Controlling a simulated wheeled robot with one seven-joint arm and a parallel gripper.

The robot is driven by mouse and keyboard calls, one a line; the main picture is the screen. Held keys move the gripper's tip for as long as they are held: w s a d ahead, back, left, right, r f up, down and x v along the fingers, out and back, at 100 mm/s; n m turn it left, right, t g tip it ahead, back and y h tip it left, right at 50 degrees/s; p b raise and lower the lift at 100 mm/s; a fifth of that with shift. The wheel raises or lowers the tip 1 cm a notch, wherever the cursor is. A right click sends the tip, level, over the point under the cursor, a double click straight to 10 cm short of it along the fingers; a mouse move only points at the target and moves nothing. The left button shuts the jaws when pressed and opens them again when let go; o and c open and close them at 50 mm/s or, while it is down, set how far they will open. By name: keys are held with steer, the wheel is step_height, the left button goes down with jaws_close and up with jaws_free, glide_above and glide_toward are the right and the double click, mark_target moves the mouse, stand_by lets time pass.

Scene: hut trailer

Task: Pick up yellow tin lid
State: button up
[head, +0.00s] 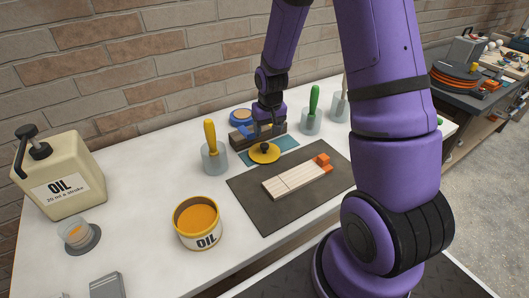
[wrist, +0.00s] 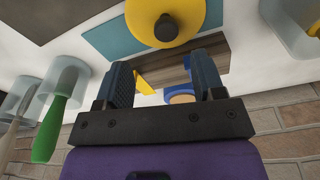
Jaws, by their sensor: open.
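The yellow tin lid (head: 259,156) is a flat round disc with a dark knob, lying on a teal mat (head: 286,158). In the wrist view the lid (wrist: 190,12) is at the top centre, its knob just beyond the fingertips. My gripper (head: 262,135) is open, with blue fingers, above the bench at the wall side of the lid. In the wrist view nothing is held between its fingers (wrist: 163,68). The fingers look apart from the lid. The open tin (head: 200,225), labelled OIL with a yellow rim, stands nearer the front.
A wooden block (head: 238,140) and a blue round item (head: 240,115) are behind the lid. Cups with a yellow-handled tool (head: 210,135) and a green-handled tool (head: 314,98) flank it. A dark mat (head: 245,190) holds wooden strips. An oil can (head: 62,178) stands left.

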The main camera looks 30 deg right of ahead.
mark_target(264, 145)
steer(key=shift+w+f, duration=0.2)
steer(key=shift+f, duration=1.35)
steer(key=shift+w+a+f, duration=0.1)
steer(key=shift+w+f, duration=0.05)
steer(key=shift+f, duration=0.7)
steer(key=shift+w+a+f, duration=0.1)
steer(key=shift+f, duration=0.75)
steer(key=shift+w+a+f, duration=0.1)
steer(key=shift+w+f, duration=0.05)
steer(key=shift+f, duration=0.7)
steer(key=c, duration=1)
